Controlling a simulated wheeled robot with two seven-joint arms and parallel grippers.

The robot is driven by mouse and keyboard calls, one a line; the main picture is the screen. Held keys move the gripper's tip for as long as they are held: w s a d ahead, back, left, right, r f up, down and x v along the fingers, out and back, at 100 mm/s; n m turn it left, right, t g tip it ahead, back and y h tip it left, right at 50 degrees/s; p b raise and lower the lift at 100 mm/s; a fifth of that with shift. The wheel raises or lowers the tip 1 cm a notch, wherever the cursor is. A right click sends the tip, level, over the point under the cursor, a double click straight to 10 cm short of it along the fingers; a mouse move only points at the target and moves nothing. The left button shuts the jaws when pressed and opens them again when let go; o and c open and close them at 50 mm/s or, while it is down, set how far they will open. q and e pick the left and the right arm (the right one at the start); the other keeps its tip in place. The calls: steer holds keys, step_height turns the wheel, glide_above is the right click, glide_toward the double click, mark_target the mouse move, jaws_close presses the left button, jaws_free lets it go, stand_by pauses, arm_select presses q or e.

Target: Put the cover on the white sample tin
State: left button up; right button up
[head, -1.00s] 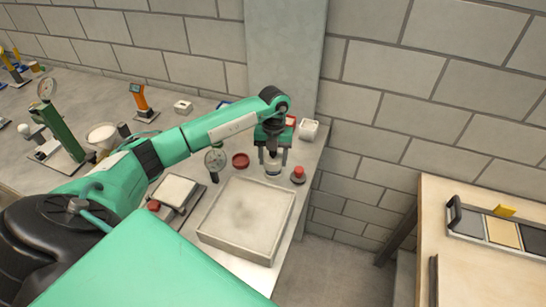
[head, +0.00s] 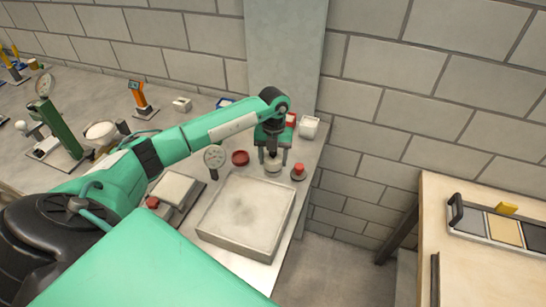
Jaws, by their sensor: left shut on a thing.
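My left gripper (head: 272,162) points down near the back right corner of the grey bench. It is shut on the cover, which is small and mostly hidden by the fingers. The pale, round white sample tin (head: 273,170) shows low between and below the fingertips. At this size I cannot tell where the cover ends and the tin begins, or whether the cover sits level on it. My right gripper is not in view.
A red-topped knob (head: 298,171) stands close to the right of the gripper, and a red dish (head: 240,158) to its left. A white container (head: 309,127) stands behind.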

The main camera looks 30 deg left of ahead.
arm_select(q)
steer(key=shift+f, duration=0.4)
stand_by(0.3)
steer(key=o, duration=1.1)
steer(key=shift+c, duration=0.2)
steer(key=shift+r+b, duration=0.1)
steer(key=shift+b, duration=0.2)
steer(key=shift+w+r, duration=0.1)
steer(key=shift+r, duration=0.2)
step_height(320, 180, up, 13)
steer(key=w+a+b, duration=0.1)
steer(key=b, duration=0.2)
steer(key=shift+w+b, duration=0.3)
steer(key=shift+b, duration=0.05)
